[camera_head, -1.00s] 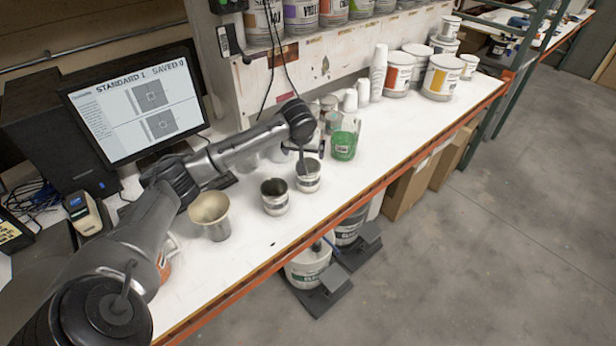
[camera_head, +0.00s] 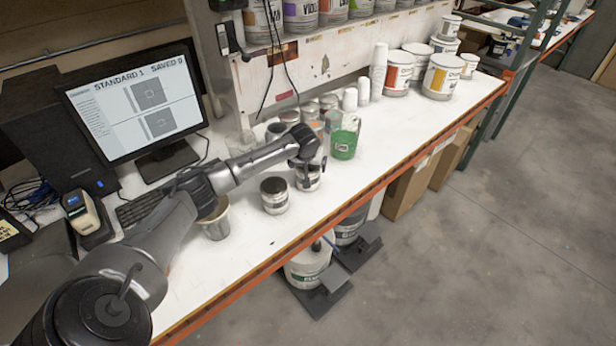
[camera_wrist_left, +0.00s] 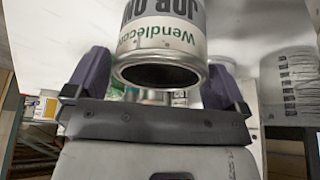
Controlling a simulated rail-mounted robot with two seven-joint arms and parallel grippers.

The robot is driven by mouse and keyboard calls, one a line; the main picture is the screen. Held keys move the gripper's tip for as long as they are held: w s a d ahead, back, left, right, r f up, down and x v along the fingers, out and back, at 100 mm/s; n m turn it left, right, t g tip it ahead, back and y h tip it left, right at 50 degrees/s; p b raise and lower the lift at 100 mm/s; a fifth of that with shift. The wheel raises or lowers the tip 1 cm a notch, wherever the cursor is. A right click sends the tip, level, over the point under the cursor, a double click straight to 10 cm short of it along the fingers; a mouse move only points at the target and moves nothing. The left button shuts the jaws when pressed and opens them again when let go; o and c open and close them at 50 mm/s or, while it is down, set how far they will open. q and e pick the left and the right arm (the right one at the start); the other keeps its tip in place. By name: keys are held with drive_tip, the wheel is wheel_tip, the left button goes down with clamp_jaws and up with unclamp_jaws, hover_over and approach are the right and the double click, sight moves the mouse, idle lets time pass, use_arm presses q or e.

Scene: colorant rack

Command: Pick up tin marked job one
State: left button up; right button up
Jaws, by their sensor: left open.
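The tin marked job one (camera_wrist_left: 165,32) fills the top of the left wrist view, its label upside down and partly cut off, its dark open mouth facing the bottom of the picture. In the head view, a white tin (camera_head: 309,184) stands on the bench, partly covered by my left gripper (camera_head: 306,168). In the wrist view my left gripper (camera_wrist_left: 156,82) is open, a dark finger on each side of the marked tin. Whether either finger touches it I cannot tell. My right gripper is not in view.
Another open tin (camera_head: 274,203) stands just left of the gripper. A green-marked container (camera_head: 344,143) stands to its right, with small tins (camera_head: 328,104) behind. A beige cup (camera_head: 215,228) is beside my forearm. The bench front (camera_head: 400,152) is clear.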

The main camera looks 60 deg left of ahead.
use_arm(q)
drive_tip(key=shift+w+a+f, duration=0.1)
drive_tip(key=shift+a+f, duration=0.05)
drive_tip(key=shift+f, duration=0.25)
drive_tip(key=shift+c, duration=0.4)
drive_tip(key=c, duration=0.5)
